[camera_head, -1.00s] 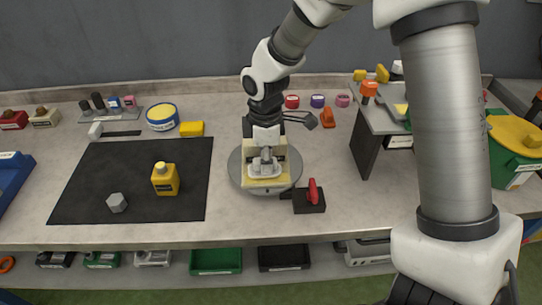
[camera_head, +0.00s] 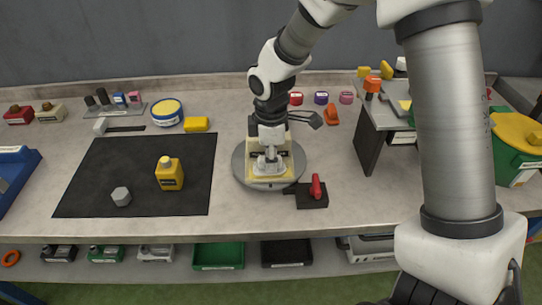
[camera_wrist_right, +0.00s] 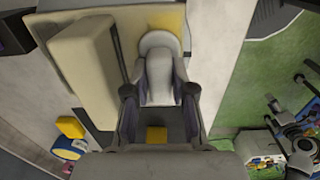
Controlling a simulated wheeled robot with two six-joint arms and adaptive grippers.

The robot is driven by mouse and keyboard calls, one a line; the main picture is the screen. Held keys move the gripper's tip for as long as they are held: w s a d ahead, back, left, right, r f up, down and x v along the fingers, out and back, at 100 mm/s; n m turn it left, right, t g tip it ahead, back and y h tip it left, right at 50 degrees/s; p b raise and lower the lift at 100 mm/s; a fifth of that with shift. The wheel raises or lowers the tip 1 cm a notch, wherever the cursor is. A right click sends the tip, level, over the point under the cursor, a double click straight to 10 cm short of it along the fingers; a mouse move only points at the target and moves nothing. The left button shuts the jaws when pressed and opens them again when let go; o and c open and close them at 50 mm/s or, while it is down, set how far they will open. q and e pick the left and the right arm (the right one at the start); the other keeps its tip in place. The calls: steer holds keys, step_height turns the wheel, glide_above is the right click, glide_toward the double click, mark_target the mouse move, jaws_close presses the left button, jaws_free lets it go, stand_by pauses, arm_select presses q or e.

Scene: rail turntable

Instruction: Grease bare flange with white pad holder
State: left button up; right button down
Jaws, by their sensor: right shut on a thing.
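My right gripper (camera_head: 269,151) points down over the round grey turntable (camera_head: 240,172). It is shut on the white pad holder (camera_head: 268,168), which stands over a cream rail piece with yellow areas (camera_head: 297,160). In the right wrist view, the fingers (camera_wrist_right: 158,103) close on both sides of the holder's pale rounded grip (camera_wrist_right: 158,50). The cream rail (camera_wrist_right: 85,62) lies beyond it, with a yellow patch on its face (camera_wrist_right: 170,18). The pad's underside is hidden, so its exact contact with the flange cannot be told. My left gripper is not in view.
A red-handled black block (camera_head: 315,190) sits at the turntable's front right. A yellow bottle (camera_head: 169,175) and a grey hex nut (camera_head: 121,196) stand on the black mat (camera_head: 95,175). A grey stand (camera_head: 370,140) is to the right. Bare bench lies between mat and turntable.

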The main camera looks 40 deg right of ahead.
mark_target(254, 168)
steer(key=shift+f, duration=0.15)
steer(key=shift+a+r+p, duration=0.25)
steer(key=shift+p, duration=0.25)
steer(key=shift+w+a+p, duration=0.2)
steer(key=shift+a+p, duration=0.05)
steer(key=shift+p, duration=0.1)
steer(key=shift+w+a, duration=0.2)
steer(key=shift+a, duration=0.1)
steer(key=shift+a+f, duration=0.1)
steer(key=shift+f, duration=0.05)
steer(key=shift+w+a+p, duration=0.2)
steer(key=shift+p, duration=0.3)
steer(key=shift+w+a+p, duration=0.2)
steer(key=shift+a+p, duration=0.1)
steer(key=shift+w+a, duration=0.2)
steer(key=shift+a, duration=0.15)
